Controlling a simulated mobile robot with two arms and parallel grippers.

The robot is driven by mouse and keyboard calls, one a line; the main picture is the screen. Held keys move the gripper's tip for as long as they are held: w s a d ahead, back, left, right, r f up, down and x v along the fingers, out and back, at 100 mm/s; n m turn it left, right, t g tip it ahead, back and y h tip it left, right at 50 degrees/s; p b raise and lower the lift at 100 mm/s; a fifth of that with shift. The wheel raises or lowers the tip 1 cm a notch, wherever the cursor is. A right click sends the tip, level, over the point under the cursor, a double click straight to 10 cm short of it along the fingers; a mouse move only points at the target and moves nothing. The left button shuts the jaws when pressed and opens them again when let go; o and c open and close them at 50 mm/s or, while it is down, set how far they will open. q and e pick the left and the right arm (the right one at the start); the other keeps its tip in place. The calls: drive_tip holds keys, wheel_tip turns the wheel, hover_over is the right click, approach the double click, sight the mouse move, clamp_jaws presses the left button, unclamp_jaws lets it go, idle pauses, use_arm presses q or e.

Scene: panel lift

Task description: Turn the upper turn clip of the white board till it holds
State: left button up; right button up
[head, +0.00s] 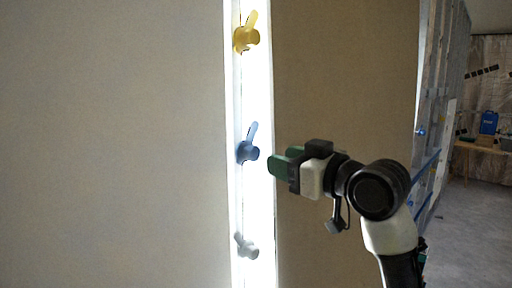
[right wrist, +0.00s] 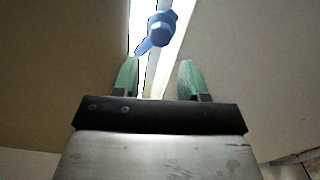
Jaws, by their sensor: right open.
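A large pale board (head: 110,150) fills the left of the head view; I take it to be the white board. Along the bright strip at its right edge sit three turn clips: a yellow clip (head: 246,36) on top, a blue clip (head: 248,150) in the middle and a grey clip (head: 246,247) below. The yellow and blue levers point up, leaning slightly right. My right gripper (head: 280,164) has green fingers and is just right of the blue clip, apart from it. In the right wrist view the open, empty gripper (right wrist: 159,78) faces the blue clip (right wrist: 159,30), which lies beyond its fingertips.
A brown panel (head: 345,80) stands right of the bright strip (head: 258,200). Further right are a metal-and-blue frame (head: 432,150), a wooden table (head: 480,147) with a blue case (head: 489,122), and open grey floor (head: 465,220).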

sight(256, 153)
drive_tip(key=p+x, duration=0.3)
drive_tip(key=x, duration=0.4)
drive_tip(key=shift+w+a, duration=0.1)
drive_tip(key=shift+a, duration=0.1)
drive_tip(key=shift+w+a+f, duration=0.1)
drive_tip(key=shift+w+a, duration=0.15)
drive_tip(key=shift+w, duration=0.05)
drive_tip(key=c, duration=0.6)
drive_tip(key=shift+c, duration=0.2)
